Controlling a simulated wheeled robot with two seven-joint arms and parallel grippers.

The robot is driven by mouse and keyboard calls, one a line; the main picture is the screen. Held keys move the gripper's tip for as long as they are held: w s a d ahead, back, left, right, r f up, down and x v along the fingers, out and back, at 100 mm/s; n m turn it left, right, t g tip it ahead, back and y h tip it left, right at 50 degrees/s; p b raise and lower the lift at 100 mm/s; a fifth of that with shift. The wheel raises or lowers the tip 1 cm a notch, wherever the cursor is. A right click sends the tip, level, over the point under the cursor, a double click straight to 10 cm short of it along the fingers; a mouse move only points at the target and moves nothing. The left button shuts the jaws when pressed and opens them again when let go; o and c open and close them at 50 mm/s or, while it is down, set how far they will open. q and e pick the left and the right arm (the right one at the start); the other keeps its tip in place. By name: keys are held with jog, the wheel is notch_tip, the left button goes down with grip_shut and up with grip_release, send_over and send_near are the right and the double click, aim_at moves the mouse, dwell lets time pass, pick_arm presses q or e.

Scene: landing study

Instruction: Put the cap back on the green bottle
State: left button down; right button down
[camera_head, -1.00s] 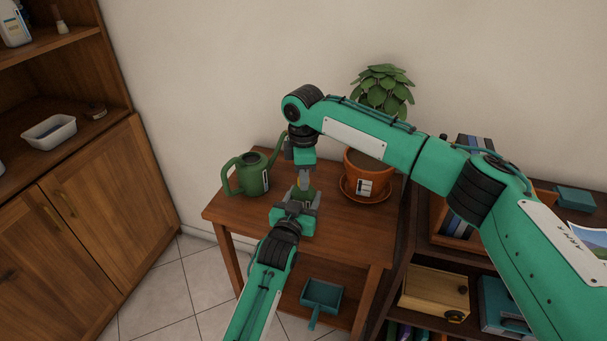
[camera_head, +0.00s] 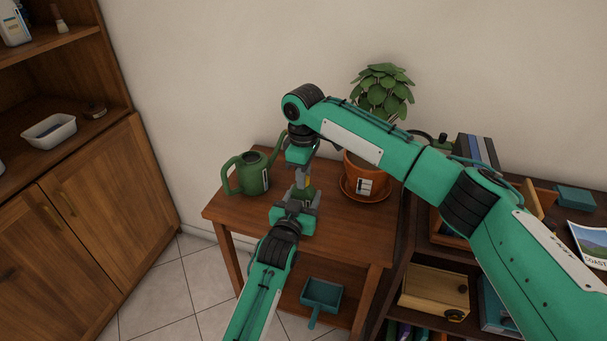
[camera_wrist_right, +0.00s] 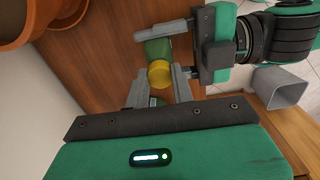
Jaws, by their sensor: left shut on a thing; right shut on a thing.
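The green bottle (camera_head: 307,191) stands near the front of the small wooden table, partly hidden by my grippers. My left gripper (camera_head: 297,200) is shut on the bottle from the front; its fingers also show beside the bottle (camera_wrist_right: 156,48) in the right wrist view. The yellow cap (camera_wrist_right: 160,74) is at the bottle's top end, in line with it. My right gripper (camera_wrist_right: 158,88) is shut on the cap from above; in the head view its fingers (camera_head: 302,178) point down over the bottle. I cannot tell whether the cap is fully seated.
A green watering can (camera_head: 252,174) stands left of the grippers. A potted plant in a terracotta pot (camera_head: 368,180) on a saucer stands close on the right. A teal dustpan (camera_head: 321,294) lies on the lower shelf. The table's front right is clear.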

jog(key=m, duration=0.4)
jog(key=c, duration=1.1)
grip_release()
jog(key=shift+r, duration=0.15)
notch_tip(320, 180, up, 12)
pick_arm(q)
jog(key=shift+c, duration=2.3)
grip_release()
